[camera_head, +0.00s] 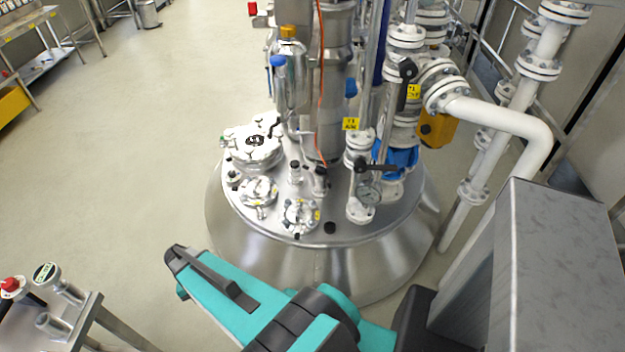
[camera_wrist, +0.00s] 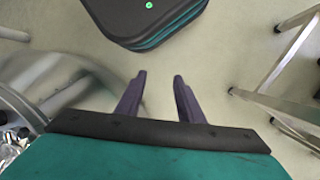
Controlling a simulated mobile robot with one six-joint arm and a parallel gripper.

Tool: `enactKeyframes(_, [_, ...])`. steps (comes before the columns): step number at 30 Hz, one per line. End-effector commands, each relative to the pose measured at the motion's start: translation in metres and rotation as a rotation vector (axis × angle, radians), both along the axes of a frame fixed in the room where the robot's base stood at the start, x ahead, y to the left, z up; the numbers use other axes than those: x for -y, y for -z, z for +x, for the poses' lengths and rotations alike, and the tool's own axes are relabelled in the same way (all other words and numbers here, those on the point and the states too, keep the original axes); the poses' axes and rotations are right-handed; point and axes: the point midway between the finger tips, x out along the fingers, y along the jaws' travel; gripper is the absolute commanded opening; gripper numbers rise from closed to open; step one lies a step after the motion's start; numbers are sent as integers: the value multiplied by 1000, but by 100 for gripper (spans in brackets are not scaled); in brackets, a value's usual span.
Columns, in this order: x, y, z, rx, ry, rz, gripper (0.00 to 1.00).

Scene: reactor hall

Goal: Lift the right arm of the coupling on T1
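The steel reactor vessel (camera_head: 375,270), with yellow T1 labels (camera_head: 350,124) on its pipework, stands in the middle of the head view. Its lid carries several fittings, among them two small round clamped ports (camera_head: 300,215) near the front edge and a short dark-topped fitting (camera_head: 319,181) behind them. I cannot tell which fitting is the coupling, nor make out its right arm. My gripper (camera_wrist: 159,77) is open in the wrist view, its two dark fingers apart with only floor between them. It points downward, away from the lid fittings. In the head view my teal arm crosses in front of the vessel.
A large round lid hatch (camera_head: 254,145) sits at the back left. A metal side table (camera_head: 75,318) stands at the lower left. The floor left of the vessel is clear.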

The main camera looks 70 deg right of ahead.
Motion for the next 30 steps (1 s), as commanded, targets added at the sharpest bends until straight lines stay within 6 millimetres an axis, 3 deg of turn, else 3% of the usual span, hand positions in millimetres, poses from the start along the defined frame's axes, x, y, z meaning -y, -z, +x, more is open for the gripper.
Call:
enactKeyframes(1, [-19, -12, -16, -8, -70, 21, 34])
enactKeyframes(6, [-67, -23, -59, -28, -308, 98, 34])
enactKeyframes(12, [-108, -39, -109, -54, -562, 184, 34])
enactKeyframes(19, [-127, -47, -139, -72, -717, 239, 34])
enactKeyframes(30, [-129, -46, -142, -73, -735, 246, 31])
